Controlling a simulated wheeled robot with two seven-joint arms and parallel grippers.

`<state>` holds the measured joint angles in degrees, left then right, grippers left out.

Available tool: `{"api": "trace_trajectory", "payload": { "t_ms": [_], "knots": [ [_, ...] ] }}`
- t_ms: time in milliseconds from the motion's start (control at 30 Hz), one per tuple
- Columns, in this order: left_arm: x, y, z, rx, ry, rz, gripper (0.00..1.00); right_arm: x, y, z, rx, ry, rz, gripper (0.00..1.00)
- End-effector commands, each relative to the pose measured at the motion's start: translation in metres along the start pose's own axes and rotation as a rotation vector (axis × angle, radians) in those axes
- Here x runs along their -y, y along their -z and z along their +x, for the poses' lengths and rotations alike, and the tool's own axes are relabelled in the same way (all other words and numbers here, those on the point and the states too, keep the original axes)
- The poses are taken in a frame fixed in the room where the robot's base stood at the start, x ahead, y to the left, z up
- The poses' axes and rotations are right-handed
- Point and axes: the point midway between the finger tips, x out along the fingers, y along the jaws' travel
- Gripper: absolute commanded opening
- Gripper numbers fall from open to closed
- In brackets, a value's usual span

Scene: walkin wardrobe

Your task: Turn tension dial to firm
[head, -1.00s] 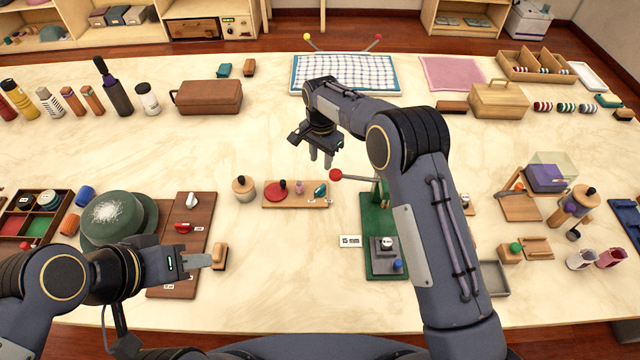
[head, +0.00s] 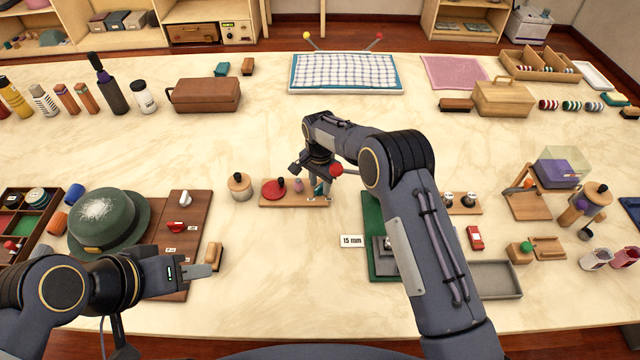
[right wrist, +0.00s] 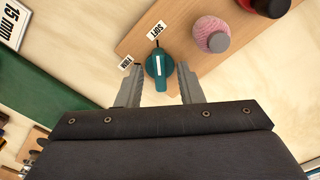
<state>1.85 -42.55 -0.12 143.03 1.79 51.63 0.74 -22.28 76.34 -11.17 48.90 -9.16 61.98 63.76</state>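The tension dial (right wrist: 158,70) is a teal knob with a white line, on a wooden board (right wrist: 136,42). In the right wrist view its white line points up towards the SOFT label (right wrist: 157,31). The FIRM label (right wrist: 127,63) is to the dial's left. My right gripper (right wrist: 160,88) is open, with one finger on each side of the dial's lower part; contact cannot be told. In the head view my right gripper (head: 319,184) is over the right end of the board and partly covers the dial. My left gripper (head: 208,270) is low at the left, by a wooden-handled block.
A red disc (head: 275,190) and a pink knob (right wrist: 211,34) share the board. A green base (head: 374,215) with a red-ball lever (head: 336,170) stands close on the right. A green hat (head: 108,220) is at the left.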

Motion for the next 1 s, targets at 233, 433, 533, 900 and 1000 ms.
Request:
{"api": "trace_trajectory", "payload": {
  "t_ms": [233, 433, 533, 900, 1000],
  "knots": [
    [0.0, 0.0, 0.0, 0.0, 0.0, 0.0, 0.36, 0.0, 0.0, 0.0, 0.0, 0.0, 0.0, 0.24],
    [0.0, 0.0, 0.0, 0.0, 0.0, 0.0, 0.36, 0.0, 0.0, 0.0, 0.0, 0.0, 0.0, 0.0],
    [0.0, 0.0, 0.0, 0.0, 0.0, 0.0, 0.36, 0.0, 0.0, 0.0, 0.0, 0.0, 0.0, 0.0],
    [0.005, -0.006, 0.011, 0.0, 0.0, 0.0, 0.36, 0.0, 0.0, 0.003, 0.0, 0.001, -0.083, 0.0],
    [0.008, -0.009, 0.018, 0.0, 0.0, 0.0, 0.36, 0.0, 0.0, 0.003, 0.0, 0.001, -0.146, 0.0]
  ]
}}
